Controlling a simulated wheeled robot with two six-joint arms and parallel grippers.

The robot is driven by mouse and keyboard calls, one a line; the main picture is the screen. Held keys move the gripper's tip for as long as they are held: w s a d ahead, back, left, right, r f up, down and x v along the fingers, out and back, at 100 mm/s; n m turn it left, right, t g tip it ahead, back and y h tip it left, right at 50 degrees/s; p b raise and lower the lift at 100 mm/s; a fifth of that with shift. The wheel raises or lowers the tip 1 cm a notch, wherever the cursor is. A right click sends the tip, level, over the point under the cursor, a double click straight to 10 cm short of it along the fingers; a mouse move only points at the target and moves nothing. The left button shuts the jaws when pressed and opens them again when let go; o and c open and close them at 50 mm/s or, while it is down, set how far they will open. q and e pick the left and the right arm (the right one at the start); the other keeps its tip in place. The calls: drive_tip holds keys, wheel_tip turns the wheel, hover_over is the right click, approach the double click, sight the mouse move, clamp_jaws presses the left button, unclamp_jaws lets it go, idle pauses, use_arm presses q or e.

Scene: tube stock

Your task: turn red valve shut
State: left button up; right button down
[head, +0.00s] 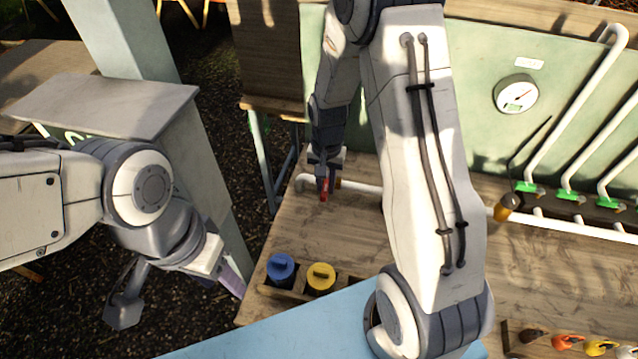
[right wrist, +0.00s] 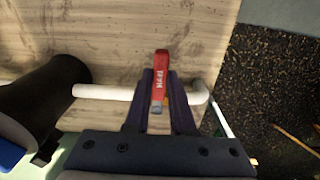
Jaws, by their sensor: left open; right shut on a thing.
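The red valve (head: 324,188) is a small red lever on a white pipe at the back left of the wooden bench. In the right wrist view the red valve lever (right wrist: 161,75) points away from the wrist, with the white pipe (right wrist: 105,92) running crosswise. My right gripper (head: 326,170) is shut on the red lever, its dark fingers on either side. It also shows in the right wrist view (right wrist: 160,90). My left gripper (head: 180,285) is open and empty, low at the left, off the bench. The valve body is partly hidden by the fingers.
A blue-lidded (head: 281,268) and a yellow-lidded container (head: 320,278) stand in a wooden holder at the bench front. Several green valves (head: 530,187) and a gauge (head: 516,94) are at the right. My right arm covers the bench middle.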

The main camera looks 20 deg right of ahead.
sight(326, 187)
drive_tip(key=shift+w, duration=0.1)
drive_tip(key=c, duration=0.8)
unclamp_jaws()
drive_tip(key=shift+o, duration=0.2)
wheel_tip(326, 187, up, 11)
drive_tip(key=b, duration=0.1)
drive_tip(key=shift+f+b, duration=0.2)
drive_tip(key=shift+b, duration=0.1)
